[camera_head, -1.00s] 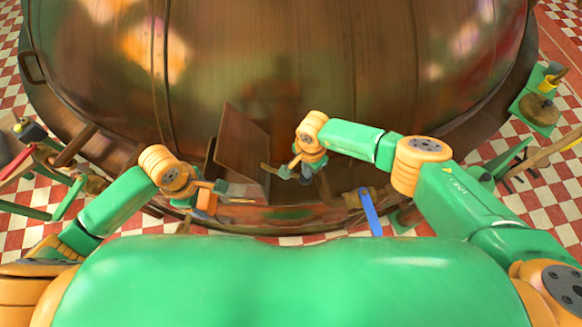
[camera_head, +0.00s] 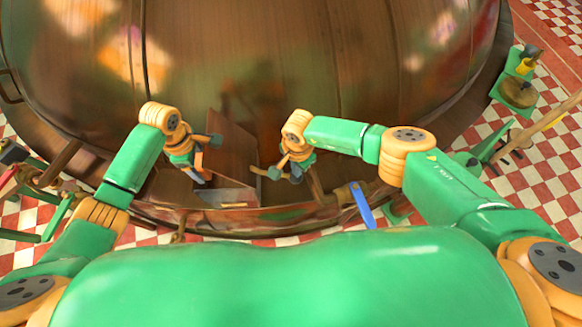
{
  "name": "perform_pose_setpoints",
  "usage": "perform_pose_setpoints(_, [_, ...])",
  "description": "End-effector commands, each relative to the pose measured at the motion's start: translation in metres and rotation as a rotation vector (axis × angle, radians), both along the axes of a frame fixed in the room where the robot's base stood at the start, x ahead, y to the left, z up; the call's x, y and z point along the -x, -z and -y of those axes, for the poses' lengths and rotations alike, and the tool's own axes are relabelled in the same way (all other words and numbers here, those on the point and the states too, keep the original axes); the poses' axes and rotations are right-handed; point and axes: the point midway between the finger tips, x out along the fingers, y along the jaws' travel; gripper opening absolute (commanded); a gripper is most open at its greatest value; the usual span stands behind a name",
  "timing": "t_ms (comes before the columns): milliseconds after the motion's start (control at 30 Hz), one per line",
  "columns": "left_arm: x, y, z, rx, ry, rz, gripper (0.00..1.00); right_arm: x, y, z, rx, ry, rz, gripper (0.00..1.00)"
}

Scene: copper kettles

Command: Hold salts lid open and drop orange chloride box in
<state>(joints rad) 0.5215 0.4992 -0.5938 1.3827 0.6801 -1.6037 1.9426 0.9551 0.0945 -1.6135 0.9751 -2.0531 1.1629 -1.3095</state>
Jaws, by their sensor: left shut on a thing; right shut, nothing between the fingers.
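The salts box (camera_head: 238,196) is a brown box low on the kettle's front rim. Its brown lid (camera_head: 232,150) stands raised and tilted. My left gripper (camera_head: 209,158) is at the lid's left, above the box's left part. It is shut on the orange chloride box (camera_head: 198,159), of which only a small orange patch shows between the fingers. My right gripper (camera_head: 268,173) is shut and empty at the lid's right edge. I cannot tell whether it touches the lid.
The large copper kettle (camera_head: 310,70) fills the back. A blue handle (camera_head: 363,206) sticks out from the rim at the right. A green stand (camera_head: 515,93) with small items is at the far right. Tools and green legs crowd the left edge, over a red and white checked floor.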

Motion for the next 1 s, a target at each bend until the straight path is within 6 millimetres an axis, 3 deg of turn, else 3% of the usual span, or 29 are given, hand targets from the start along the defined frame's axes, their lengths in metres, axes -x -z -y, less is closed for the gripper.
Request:
perform_pose_setpoints(433, [-0.051,0.001,0.003,0.003,-0.002,0.003,0.0,0.0,0.0,0.0,0.0,0.0,0.0,0.0])
perform_pose_setpoints(767, [-0.059,0.001,0.002,0.0,0.002,0.001,0.0,0.0,0.0,0.0,0.0,0.0,0.0,0.0])
perform_pose_setpoints(800, [-0.058,0.001,0.002,0.0,0.002,0.001,0.74,0.0,0.0,0.0,0.0,0.0,0.0,0.0])
perform_pose_setpoints(900, [-0.058,0.001,0.002,0.0,0.002,0.001,1.0,0.0,0.0,0.0,0.0,0.0,0.0,0.0])
perform_pose_setpoints(1000, [-0.058,0.001,0.002,0.0,0.002,0.0,1.0,0.0,0.0,0.0,0.0,0.0,0.0,0.0])
